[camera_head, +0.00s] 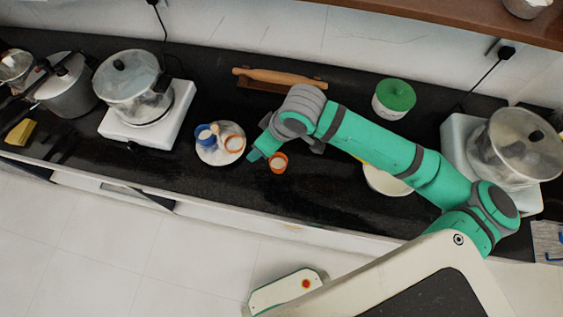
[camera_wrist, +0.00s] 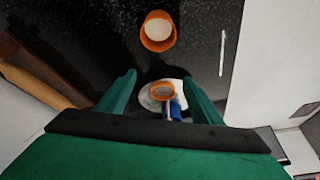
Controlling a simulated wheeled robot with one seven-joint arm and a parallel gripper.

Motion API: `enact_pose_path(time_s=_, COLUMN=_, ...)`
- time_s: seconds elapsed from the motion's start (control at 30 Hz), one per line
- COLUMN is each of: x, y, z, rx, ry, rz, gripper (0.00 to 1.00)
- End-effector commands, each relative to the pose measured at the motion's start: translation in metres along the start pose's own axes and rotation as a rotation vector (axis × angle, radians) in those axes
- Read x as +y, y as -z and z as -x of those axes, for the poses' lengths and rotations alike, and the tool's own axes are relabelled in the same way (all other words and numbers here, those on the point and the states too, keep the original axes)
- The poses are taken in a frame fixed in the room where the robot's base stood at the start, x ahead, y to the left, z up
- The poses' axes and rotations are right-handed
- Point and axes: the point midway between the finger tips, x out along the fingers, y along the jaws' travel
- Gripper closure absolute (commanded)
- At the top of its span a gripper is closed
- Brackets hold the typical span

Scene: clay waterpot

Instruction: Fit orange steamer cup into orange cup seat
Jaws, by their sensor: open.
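The orange steamer cup (camera_head: 278,162) stands on the black counter, apart from the round white holder (camera_head: 212,157). In the wrist view the cup (camera_wrist: 147,41) is at top centre, beyond my fingertips, with a pale inside. The orange cup seat (camera_head: 235,143) looks like an orange ring on the holder, with a blue cup-like piece (camera_head: 204,132) beside it. In the wrist view the seat (camera_wrist: 163,91) shows between my fingers, lower than the cup. My gripper (camera_wrist: 159,77) is open, with nothing visible held. In the head view my gripper (camera_head: 258,150) is between holder and cup.
A rolling pin (camera_head: 280,76) lies at the back of the counter. A green-lidded pot (camera_head: 394,97) and a pale bowl (camera_head: 385,182), partly under my arm, are to the right. Cookers with glass-lidded pots (camera_head: 133,88) (camera_head: 518,145) stand left and right. The front counter is mostly clear.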

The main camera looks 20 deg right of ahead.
Motion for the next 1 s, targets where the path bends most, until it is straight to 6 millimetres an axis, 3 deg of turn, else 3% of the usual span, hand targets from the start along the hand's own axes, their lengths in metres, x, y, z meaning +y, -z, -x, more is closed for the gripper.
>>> enact_pose_path(time_s=0.2, x=-0.005, y=-0.006, z=0.037, rx=-0.273, ry=-0.029, rz=0.048, gripper=0.4)
enact_pose_path(time_s=0.4, x=-0.004, y=-0.01, z=0.059, rx=-0.386, ry=-0.054, rz=0.07, gripper=0.4)
enact_pose_path(time_s=0.8, x=-0.001, y=-0.03, z=0.017, rx=-0.4, ry=-0.057, rz=0.071, gripper=0.4)
enact_pose_path(time_s=1.0, x=0.001, y=-0.036, z=0.006, rx=-0.4, ry=-0.057, rz=0.07, gripper=0.4)
